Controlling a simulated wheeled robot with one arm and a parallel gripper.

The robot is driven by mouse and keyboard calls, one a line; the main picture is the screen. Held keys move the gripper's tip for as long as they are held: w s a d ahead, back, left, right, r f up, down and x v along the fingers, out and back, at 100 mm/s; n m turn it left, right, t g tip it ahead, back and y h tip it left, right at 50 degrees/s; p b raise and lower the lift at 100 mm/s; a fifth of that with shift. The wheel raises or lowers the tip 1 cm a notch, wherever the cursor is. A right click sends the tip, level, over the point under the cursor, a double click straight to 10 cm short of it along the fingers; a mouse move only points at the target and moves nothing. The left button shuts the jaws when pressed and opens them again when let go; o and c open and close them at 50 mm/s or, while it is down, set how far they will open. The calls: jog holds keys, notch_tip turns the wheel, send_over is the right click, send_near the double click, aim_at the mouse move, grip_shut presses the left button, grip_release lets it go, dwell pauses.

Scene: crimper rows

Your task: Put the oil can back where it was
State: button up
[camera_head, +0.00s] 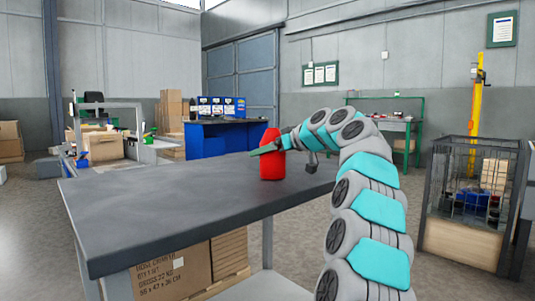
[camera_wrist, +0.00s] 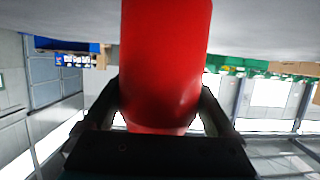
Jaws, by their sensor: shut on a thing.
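A red oil can (camera_head: 271,166) stands upright at the far part of the dark grey table (camera_head: 150,205) in the head view. My gripper (camera_head: 268,149) is at the can's upper part and is shut on it, coming in from the right. In the wrist view the red can (camera_wrist: 165,60) fills the middle, between the two dark fingers of my gripper (camera_wrist: 160,105). I cannot tell whether the can's base touches the tabletop or is slightly above it.
The tabletop around the can is bare. Cardboard boxes (camera_head: 175,270) sit on the shelf below. Behind stand a blue bench (camera_head: 225,135), a green-framed workbench (camera_head: 390,124) and, at the right, a wire cage (camera_head: 465,195).

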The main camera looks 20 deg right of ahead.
jog(key=shift+f, duration=0.15)
jog(key=o, duration=1.3)
jog(key=shift+s+r, duration=0.1)
jog(key=shift+r, duration=0.15)
jog(key=v, duration=1.1)
jog(key=shift+s+d, duration=0.2)
jog(key=shift+s, duration=0.15)
